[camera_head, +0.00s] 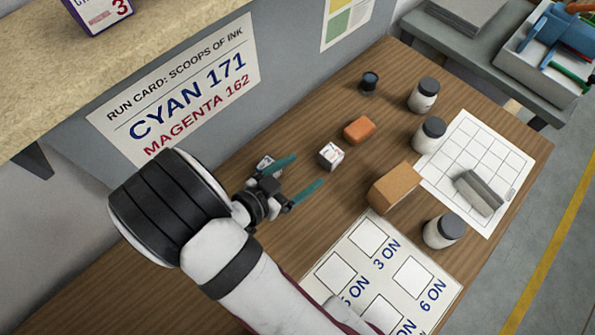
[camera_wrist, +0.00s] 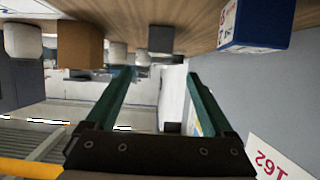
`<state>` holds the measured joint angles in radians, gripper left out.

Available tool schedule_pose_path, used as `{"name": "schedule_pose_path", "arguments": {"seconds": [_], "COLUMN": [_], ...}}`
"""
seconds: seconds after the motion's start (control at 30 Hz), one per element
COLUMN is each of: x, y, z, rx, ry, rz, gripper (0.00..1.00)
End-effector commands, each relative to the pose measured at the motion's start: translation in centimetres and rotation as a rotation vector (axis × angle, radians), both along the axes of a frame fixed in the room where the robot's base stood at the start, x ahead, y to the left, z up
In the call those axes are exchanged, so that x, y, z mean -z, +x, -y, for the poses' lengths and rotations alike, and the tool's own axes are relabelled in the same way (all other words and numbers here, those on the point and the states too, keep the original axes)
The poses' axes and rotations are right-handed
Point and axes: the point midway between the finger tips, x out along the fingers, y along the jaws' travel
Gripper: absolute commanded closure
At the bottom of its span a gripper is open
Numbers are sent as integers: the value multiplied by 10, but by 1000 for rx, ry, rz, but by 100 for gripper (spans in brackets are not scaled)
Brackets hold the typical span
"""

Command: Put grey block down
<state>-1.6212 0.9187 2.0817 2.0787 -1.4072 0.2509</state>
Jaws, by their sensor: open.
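The grey block (camera_head: 480,193) lies on the white grid sheet (camera_head: 462,143) at the right of the table in the head view. My gripper (camera_head: 307,170) is open and empty, with its two teal fingers apart, well left of the grey block and above the table's left part. A marked white cube (camera_head: 331,156) is just beyond the fingertips. In the wrist view, my open fingers (camera_wrist: 160,74) have nothing between them. I cannot tell the grey block for sure there.
A brown box (camera_head: 396,188), an orange block (camera_head: 359,130), a small dark item (camera_head: 369,82) and white jars with dark lids (camera_head: 424,95) stand on the table. A card with printed squares (camera_head: 372,270) lies at the front.

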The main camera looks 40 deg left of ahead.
Motion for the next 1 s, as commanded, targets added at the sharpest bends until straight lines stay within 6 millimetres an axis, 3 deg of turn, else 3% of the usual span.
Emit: {"name": "schedule_pose_path", "arguments": {"seconds": [0.17, 0.27, 0.37, 0.43, 0.5, 0.57, 0.63, 0.7, 0.8, 0.9, 1.0], "x": [-4, -6, -16, -39, -74, -105, -134, -150, -156, -158, -159], "y": [-10, -2, 33, 67, 91, 99, 88, 60, 6, -39, -61], "z": [1, -2, -13, -19, -7, 22, 77, 143, 224, 272, 290], "rx": [0, 11, 36, 27, -18, -65, -89, -51, 95, 248, 329], "ry": [-2, 33, 209, 385, 524, 589, 596, 550, 474, 433, 420], "rz": [0, -35, -212, -392, -564, -691, -823, -939, -1076, -1164, -1204], "gripper": [13, 13, 13, 13, 13, 13, 13, 13, 13, 13, 13]}}
